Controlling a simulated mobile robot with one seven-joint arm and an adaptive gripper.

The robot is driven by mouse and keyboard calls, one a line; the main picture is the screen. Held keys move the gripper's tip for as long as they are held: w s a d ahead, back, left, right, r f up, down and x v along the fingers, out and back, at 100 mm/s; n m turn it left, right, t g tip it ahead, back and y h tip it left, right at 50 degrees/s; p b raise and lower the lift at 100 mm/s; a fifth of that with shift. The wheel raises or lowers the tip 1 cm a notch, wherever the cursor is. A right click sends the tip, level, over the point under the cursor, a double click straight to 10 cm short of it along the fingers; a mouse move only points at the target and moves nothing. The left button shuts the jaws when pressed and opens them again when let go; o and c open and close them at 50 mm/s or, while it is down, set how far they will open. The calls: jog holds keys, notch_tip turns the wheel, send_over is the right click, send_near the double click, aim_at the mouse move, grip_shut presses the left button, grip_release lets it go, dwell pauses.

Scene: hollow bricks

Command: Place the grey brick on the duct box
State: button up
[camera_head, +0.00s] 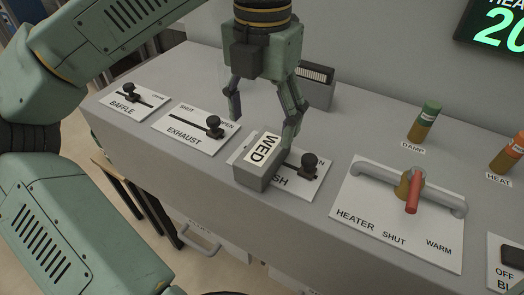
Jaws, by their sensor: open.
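The left fingertip is left of and behind the brick. The right fingertip is close to the brick's right side; I cannot tell whether it touches. A grey box (318,97) with a dark slotted top, which looks like the duct box, stands behind my gripper against the wall, partly hidden by my right finger.
Black slider knobs stand on the baffle (128,92), exhaust (214,127) and "SH" (309,165) panels. The heater panel (398,210) has a raised grey pipe and red handle. Green damp (424,122) and orange heat (509,152) cylinders stand at right. Console space right of the box is clear.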

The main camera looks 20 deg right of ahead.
aim_at(264, 148)
notch_tip(264, 148, down, 8)
jog(key=shift+d+r+p, duration=0.15)
jog(key=shift+r+p, duration=0.05)
jog(key=shift+p, duration=0.5)
grip_shut()
dwell(0.6)
